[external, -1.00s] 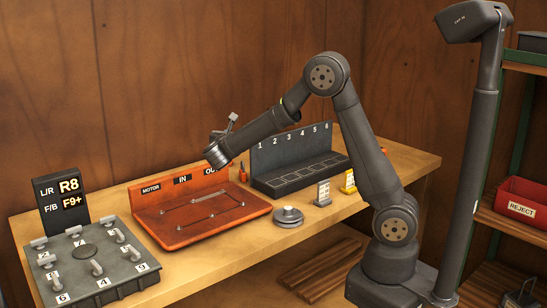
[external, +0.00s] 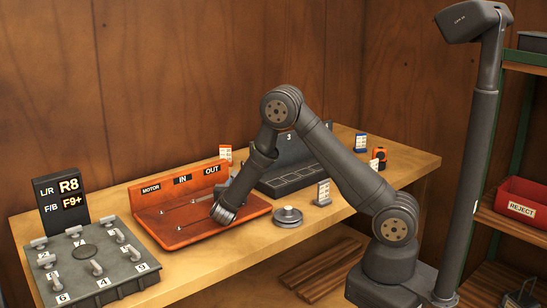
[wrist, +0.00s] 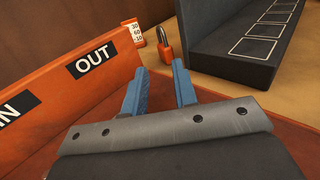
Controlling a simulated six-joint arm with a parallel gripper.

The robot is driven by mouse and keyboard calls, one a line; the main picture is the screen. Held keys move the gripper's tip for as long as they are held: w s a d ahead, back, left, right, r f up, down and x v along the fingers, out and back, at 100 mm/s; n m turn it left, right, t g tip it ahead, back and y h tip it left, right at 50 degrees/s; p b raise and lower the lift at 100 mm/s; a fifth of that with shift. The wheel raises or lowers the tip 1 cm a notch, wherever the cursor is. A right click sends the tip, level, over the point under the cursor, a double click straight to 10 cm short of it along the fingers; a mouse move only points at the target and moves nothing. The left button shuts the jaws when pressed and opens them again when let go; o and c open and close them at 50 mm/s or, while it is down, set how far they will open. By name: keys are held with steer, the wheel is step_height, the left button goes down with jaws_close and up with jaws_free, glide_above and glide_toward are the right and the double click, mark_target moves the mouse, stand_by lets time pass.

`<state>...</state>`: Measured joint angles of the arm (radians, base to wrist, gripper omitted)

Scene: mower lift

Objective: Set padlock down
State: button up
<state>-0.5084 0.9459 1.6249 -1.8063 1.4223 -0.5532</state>
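An orange padlock (wrist: 165,47) with a grey shackle stands upright on the wooden bench in the wrist view, between the orange tray's OUT end and the dark rack. My arm hides it in the external view. My gripper (external: 224,214) is low over the right part of the orange tray (external: 165,238). In the wrist view my gripper (wrist: 159,66) has its two blue fingers apart with nothing between them. The padlock shows in the gap beyond the fingertips, apart from them.
The dark numbered rack (external: 263,186) is right of the tray. A white-and-orange scale card (wrist: 131,32) stands behind the tray. A round grey disc (external: 288,217) and a small tag stand (external: 323,193) are on the bench in front. The dark lever box (external: 135,277) is at left.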

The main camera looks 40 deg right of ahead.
steer(key=x, duration=1.6)
steer(key=shift+r, duration=0.15)
jaws_close()
